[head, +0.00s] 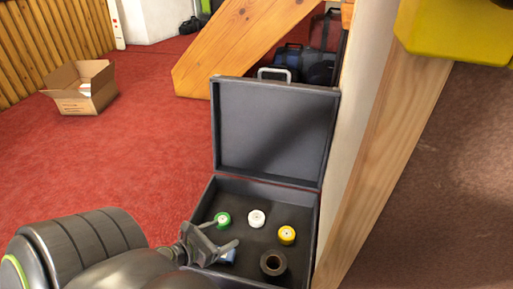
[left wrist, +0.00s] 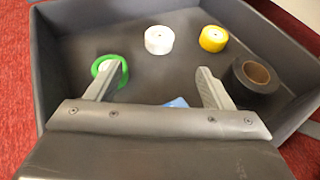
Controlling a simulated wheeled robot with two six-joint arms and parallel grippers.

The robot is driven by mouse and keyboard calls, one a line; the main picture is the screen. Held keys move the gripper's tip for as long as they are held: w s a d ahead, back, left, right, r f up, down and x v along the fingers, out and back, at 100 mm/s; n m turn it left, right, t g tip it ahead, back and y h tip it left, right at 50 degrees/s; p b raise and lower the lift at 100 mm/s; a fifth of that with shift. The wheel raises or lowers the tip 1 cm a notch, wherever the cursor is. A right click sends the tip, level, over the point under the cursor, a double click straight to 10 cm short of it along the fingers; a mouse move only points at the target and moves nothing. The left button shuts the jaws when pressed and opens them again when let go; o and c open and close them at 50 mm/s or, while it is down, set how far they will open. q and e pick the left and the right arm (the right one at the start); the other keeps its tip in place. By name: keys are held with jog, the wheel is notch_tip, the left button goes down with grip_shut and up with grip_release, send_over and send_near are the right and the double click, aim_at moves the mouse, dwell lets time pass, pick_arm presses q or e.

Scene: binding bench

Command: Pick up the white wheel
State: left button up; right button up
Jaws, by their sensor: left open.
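The white wheel (head: 257,218) lies in the open dark case, between a green wheel (head: 222,219) and a yellow wheel (head: 287,234). In the left wrist view the white wheel (left wrist: 159,40) is beyond my fingertips, roughly midway between them and apart from them. My left gripper (head: 226,234) is open and empty over the case's lower left part. In the left wrist view its left finger (left wrist: 112,82) overlaps the green wheel. My right gripper is not in view.
The case (head: 214,130) has its lid up at the back. A dark roll (head: 273,263) and a partly hidden blue item (head: 229,256) lie in it too. A wooden post (head: 385,150) rises close on the right. A cardboard box (head: 84,104) stands on the red carpet.

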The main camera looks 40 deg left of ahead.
pick_arm(q)
jog(key=shift+w+a+f, duration=0.1)
jog(key=shift+w, duration=0.35)
jog(key=p, duration=0.1)
send_near(256, 216)
jog(key=x, duration=0.4)
jog(key=shift+w+f, duration=0.25)
jog(key=b+x, duration=0.1)
jog(key=x, duration=0.4)
jog(key=shift+f, duration=0.15)
jog(key=shift+w+f, duration=0.2)
jog(key=shift+w, duration=0.3)
jog(key=shift+r, duration=0.1)
jog(key=c, duration=1.1)
jog(key=shift+o, duration=0.2)
jog(key=shift+r, duration=0.15)
